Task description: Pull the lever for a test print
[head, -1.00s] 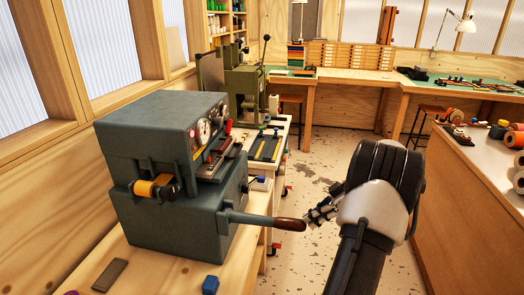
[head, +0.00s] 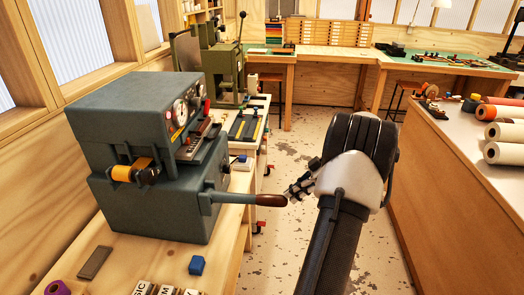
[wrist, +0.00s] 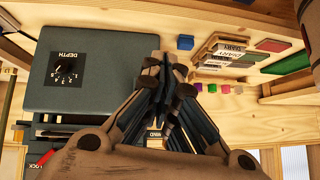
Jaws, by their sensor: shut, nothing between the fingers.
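The dark grey-green machine (head: 150,150) stands on the wooden bench at the left. Its lever (head: 235,198) sticks out sideways to the right and ends in a brown handle (head: 270,200). My gripper (head: 296,190) is just right of the handle's end and a little above it in the head view; I cannot tell whether they touch. In the wrist view my gripper (wrist: 165,62) has its fingers closed together with nothing seen between them. The machine's top with a DEPTH dial (wrist: 66,68) shows there on the left. The lever is not clearly visible in that view.
A blue block (head: 197,265), a dark flat bar (head: 95,262) and letter blocks (head: 165,291) lie on the bench before the machine. A green press (head: 218,70) stands behind. A counter with rolls (head: 505,132) is at the right. The floor between is open.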

